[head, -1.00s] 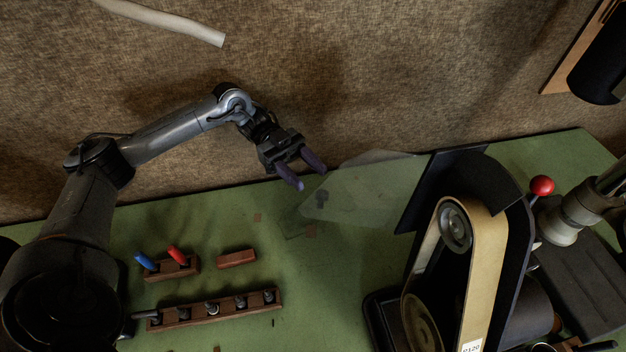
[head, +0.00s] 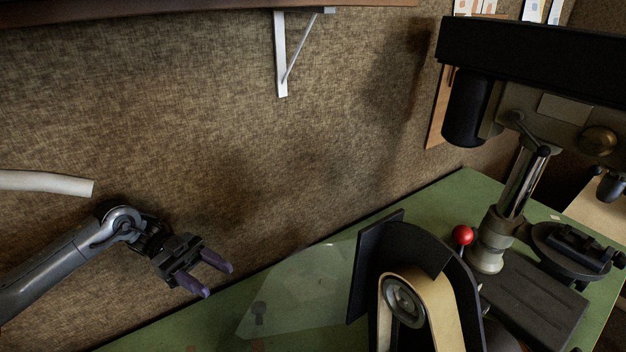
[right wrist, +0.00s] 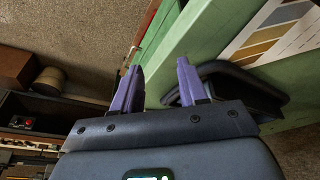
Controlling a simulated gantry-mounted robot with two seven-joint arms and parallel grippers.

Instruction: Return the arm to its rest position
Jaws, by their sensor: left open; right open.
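My left gripper (head: 206,280) is in the head view at the lower left, open and empty, its two purple fingers spread. It is in front of the brown fabric wall, above the back edge of the green bench (head: 225,318). My right gripper (right wrist: 158,82) shows in the right wrist view, open with nothing between its purple fingers. Green woodwork (right wrist: 205,45) lies beyond its fingers. My right arm is not in the head view.
A belt sander (head: 405,295) with a clear shield stands on the bench. A drill press (head: 515,190) with a red-knobbed lever (head: 462,235) stands to its right. In the right wrist view, a dark tray-like object (right wrist: 245,90) lies behind the right finger, and dark shelving (right wrist: 50,110) is at left.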

